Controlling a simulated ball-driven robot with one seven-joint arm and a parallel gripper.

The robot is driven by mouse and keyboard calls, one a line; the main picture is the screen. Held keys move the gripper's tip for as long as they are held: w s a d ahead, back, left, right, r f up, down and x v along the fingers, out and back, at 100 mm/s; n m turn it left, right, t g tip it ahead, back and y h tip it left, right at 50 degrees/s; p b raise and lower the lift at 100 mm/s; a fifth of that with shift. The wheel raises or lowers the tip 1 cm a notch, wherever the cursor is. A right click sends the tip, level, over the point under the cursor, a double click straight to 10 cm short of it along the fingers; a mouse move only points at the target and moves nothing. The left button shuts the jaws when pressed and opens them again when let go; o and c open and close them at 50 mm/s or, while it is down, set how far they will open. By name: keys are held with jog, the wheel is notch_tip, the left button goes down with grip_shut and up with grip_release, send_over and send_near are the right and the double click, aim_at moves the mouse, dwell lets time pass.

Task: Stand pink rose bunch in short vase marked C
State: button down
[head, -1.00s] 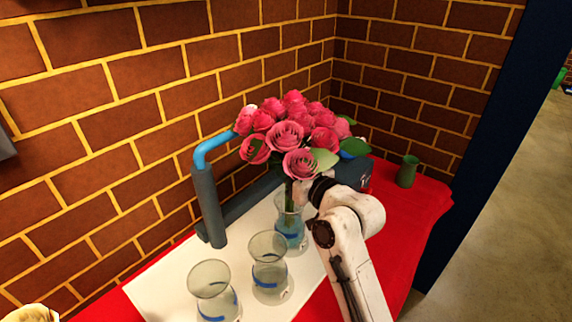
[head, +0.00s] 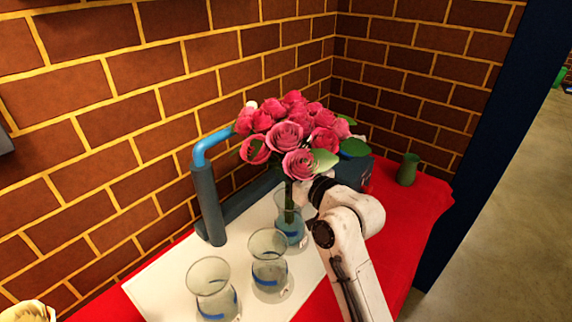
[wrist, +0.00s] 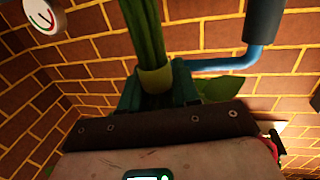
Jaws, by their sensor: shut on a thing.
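The pink rose bunch (head: 292,135) stands upright above the back right vase in the head view. My gripper (wrist: 157,88) is shut on its green stems (wrist: 145,35) at a tan band (wrist: 156,79), as the wrist view shows. In the head view the gripper is mostly hidden behind my wrist and the flowers. The stems reach down into or just in front of the glass vase (head: 290,230) at the back right; I cannot tell which exactly. Two more glass vases stand at the middle (head: 268,262) and front left (head: 212,290). Their marks are too small to read.
The vases stand on a white mat (head: 165,287) on a red cloth (head: 400,235). A grey stand with a blue pipe (head: 208,150) rises close to the left of the roses. Brick walls close the back.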

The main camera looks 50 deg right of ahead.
jog(key=shift+f, duration=0.1)
jog(key=c, duration=0.7)
grip_release()
jog(key=shift+c, duration=0.2)
jog(key=shift+f, duration=0.1)
jog(key=s+a+b, duration=0.1)
jog(key=s+a, duration=0.1)
jog(key=s, duration=0.8)
jog(key=shift+s, duration=0.35)
